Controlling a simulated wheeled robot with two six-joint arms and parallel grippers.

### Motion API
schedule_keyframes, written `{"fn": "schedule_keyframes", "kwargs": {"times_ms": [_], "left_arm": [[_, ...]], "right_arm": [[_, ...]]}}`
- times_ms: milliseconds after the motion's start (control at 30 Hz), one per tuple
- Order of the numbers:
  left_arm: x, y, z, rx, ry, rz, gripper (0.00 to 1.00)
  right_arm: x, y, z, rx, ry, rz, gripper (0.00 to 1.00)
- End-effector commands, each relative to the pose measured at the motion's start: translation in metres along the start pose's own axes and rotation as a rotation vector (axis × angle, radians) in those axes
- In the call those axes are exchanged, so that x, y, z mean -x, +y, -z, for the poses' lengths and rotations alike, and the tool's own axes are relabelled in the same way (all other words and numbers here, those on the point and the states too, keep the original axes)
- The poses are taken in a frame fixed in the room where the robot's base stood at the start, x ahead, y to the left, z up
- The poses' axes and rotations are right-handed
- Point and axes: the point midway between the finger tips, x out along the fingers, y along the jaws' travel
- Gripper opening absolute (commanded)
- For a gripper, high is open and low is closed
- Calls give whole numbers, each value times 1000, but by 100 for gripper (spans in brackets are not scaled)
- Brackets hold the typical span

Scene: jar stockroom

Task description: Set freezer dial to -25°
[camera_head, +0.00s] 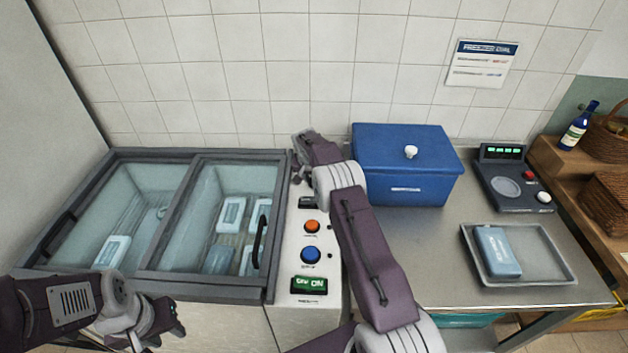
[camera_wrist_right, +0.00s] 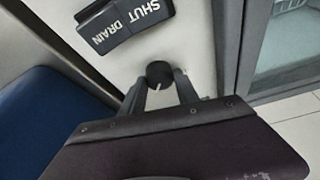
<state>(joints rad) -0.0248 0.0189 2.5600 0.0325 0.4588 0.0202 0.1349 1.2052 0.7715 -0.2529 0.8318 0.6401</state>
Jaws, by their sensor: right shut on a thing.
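The freezer dial appears as a small round black knob (camera_wrist_right: 159,72) on the pale panel in the right wrist view. My right gripper (camera_wrist_right: 160,86) has its two fingers on either side of this knob and is shut on it. A small light mark shows on the knob's near edge, but no scale or number can be read. In the head view my right gripper (camera_head: 299,176) is at the back of the freezer's control panel (camera_head: 326,262), and the knob is hidden there. My left gripper (camera_head: 168,328) is at the lower left, before the freezer, away from the dial; its jaw opening is unclear.
A black block marked "SHUT DRAIN" (camera_wrist_right: 121,24) sits beside the knob. The panel also has an orange button (camera_head: 312,226), a blue button (camera_head: 311,254) and a green "ON" switch (camera_head: 309,284). A blue box (camera_head: 405,170) stands close to my right arm. The freezer (camera_head: 150,278) holds several packs.

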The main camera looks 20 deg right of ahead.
Motion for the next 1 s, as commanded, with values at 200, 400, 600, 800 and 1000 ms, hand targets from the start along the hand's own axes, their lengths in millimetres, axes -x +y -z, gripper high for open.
{"fn": "schedule_keyframes", "kwargs": {"times_ms": [200, 400, 600, 800, 1000], "left_arm": [[-2, 0, 0, 0, 0, 0, 36], [-2, 0, 0, 0, 0, 0, 36], [-2, 0, 0, 0, 0, 0, 36], [-2, 0, 0, 0, 0, 0, 36], [-2, 0, 0, 0, 0, 0, 36]], "right_arm": [[0, -1, 0, -113, 0, -47, 0], [0, -1, 0, -176, -1, -73, 0], [0, -1, 0, -201, -1, -83, 0], [0, -1, 0, -205, -1, -85, 0], [0, -1, 0, -204, -2, -84, 40]]}}
